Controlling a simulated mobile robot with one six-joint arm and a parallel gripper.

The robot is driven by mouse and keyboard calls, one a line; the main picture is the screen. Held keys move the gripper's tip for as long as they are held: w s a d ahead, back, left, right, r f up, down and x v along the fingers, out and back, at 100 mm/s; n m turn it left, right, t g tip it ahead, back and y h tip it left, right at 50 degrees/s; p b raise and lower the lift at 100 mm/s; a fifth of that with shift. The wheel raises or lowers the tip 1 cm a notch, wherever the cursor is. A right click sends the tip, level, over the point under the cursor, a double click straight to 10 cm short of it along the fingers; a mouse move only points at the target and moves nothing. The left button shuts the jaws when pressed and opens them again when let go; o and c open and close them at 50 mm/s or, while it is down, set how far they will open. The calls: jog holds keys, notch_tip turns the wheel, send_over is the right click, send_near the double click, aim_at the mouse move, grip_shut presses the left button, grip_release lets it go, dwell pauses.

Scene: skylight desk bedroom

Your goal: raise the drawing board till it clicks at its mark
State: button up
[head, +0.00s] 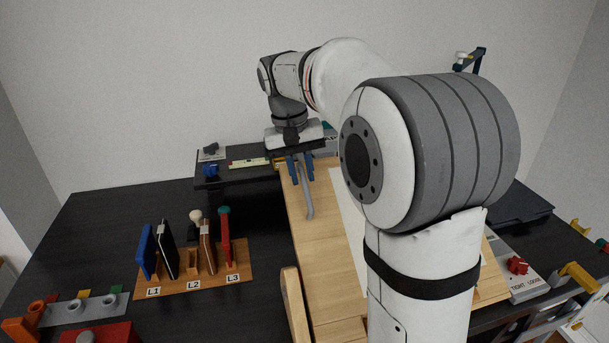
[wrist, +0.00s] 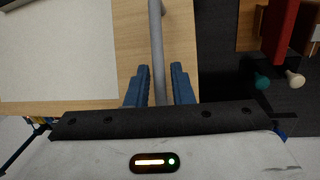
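The wooden drawing board (head: 318,262) lies tilted on the desk with a pale sheet on it. In the wrist view the board (wrist: 195,45) and the sheet (wrist: 60,50) fill the upper left. A grey bar handle (head: 308,206) runs along the board's left side; in the wrist view the bar (wrist: 156,45) runs down between my fingers. My gripper (head: 301,170) has blue fingers at the board's upper left. In the wrist view its fingers (wrist: 159,75) stand on both sides of the bar with small gaps, apparently not clamped. The board's mark is not visible.
A wooden rack (head: 180,284) with upright boards labelled L1 to L3 stands on the dark desk at left. A raised dark shelf (head: 232,175) with small items is behind. A red knob (head: 517,265) on a grey plate sits right. My arm hides much of the board.

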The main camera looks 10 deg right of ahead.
jog(key=shift+s+d+f, duration=0.1)
jog(key=shift+d+f, duration=0.05)
jog(key=shift+f, duration=0.65)
jog(key=shift+c, duration=0.5)
grip_shut()
